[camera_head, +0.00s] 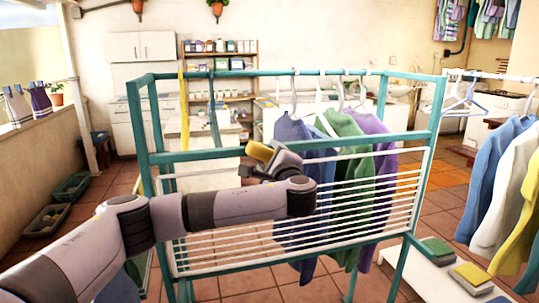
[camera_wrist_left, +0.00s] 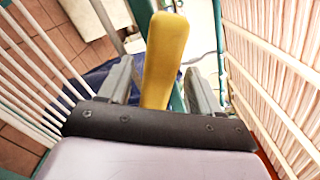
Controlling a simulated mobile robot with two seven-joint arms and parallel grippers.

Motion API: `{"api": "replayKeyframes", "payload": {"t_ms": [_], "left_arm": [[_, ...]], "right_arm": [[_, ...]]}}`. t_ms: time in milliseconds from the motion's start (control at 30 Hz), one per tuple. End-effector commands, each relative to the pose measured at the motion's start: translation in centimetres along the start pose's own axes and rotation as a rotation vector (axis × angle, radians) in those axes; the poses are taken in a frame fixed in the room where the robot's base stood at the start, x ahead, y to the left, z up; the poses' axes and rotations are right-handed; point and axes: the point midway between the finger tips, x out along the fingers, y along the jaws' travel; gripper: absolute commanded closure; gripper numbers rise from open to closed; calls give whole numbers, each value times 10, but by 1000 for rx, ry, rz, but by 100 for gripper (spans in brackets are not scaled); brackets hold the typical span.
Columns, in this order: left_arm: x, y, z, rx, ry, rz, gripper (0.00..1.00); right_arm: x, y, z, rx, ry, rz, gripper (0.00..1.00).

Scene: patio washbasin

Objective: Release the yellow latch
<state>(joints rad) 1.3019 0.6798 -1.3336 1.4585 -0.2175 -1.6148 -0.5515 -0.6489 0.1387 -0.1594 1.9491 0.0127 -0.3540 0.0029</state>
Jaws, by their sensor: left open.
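The yellow latch (camera_wrist_left: 165,50) stands out as a rounded yellow bar in the left wrist view. My left gripper (camera_wrist_left: 160,80) is open, with one grey finger on each side of the latch. Gaps show between the fingers and the latch. In the head view my left gripper (camera_head: 255,170) is partly hidden behind its own wrist. The lower end of the latch is hidden behind the gripper's dark body. My right gripper is not in view.
Blue, green and purple garments (camera_head: 345,150) hang on hangers inside the rack, right of my gripper. The white slatted panel (camera_head: 400,205) lies close to my left arm. More clothes (camera_head: 500,180) hang at the right. A white bench (camera_head: 425,270) holds folded cloths.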

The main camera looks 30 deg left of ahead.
Motion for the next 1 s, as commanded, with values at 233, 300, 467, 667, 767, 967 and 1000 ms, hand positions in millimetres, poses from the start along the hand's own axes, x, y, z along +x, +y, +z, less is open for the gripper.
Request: {"api": "replayKeyframes", "payload": {"t_ms": [233,300,467,667,767,967,1000], "left_arm": [[10,1,0,0,0,1,36],[10,1,0,0,1,1,36],[10,1,0,0,1,1,52],[10,1,0,0,1,1,88],[10,1,0,-6,1,2,87],[10,4,-2,-64,2,3,87],[10,5,-2,-84,2,4,87]], "right_arm": [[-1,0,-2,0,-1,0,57],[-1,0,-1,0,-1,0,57],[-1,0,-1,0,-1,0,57],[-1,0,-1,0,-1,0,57],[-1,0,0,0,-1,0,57],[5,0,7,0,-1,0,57],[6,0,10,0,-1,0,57]]}}
